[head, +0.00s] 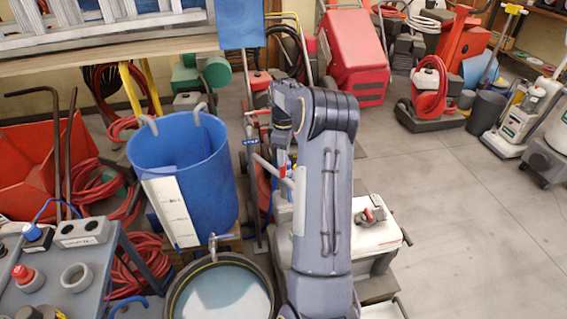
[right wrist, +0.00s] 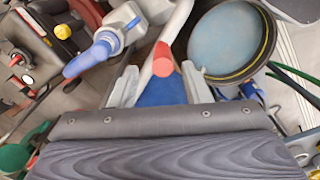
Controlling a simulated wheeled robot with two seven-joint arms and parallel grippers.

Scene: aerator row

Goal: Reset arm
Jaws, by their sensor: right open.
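My right arm rises through the middle of the head view and bends at the top. My right gripper (head: 282,137) hangs at its far left end, largely hidden by the wrist. In the right wrist view the two fingers of my right gripper (right wrist: 162,90) stand apart. A red-ended pale pipe (right wrist: 163,60) shows between them, with no visible grip on it; I cannot tell its distance. My left gripper is not in view.
A blue tank (head: 207,185) with a white scale stands left of my arm. A round basin (head: 172,300) lies in front of it, also in the right wrist view (right wrist: 232,42). A grey control stand (head: 100,265) is at front left. Open floor (head: 460,220) lies right.

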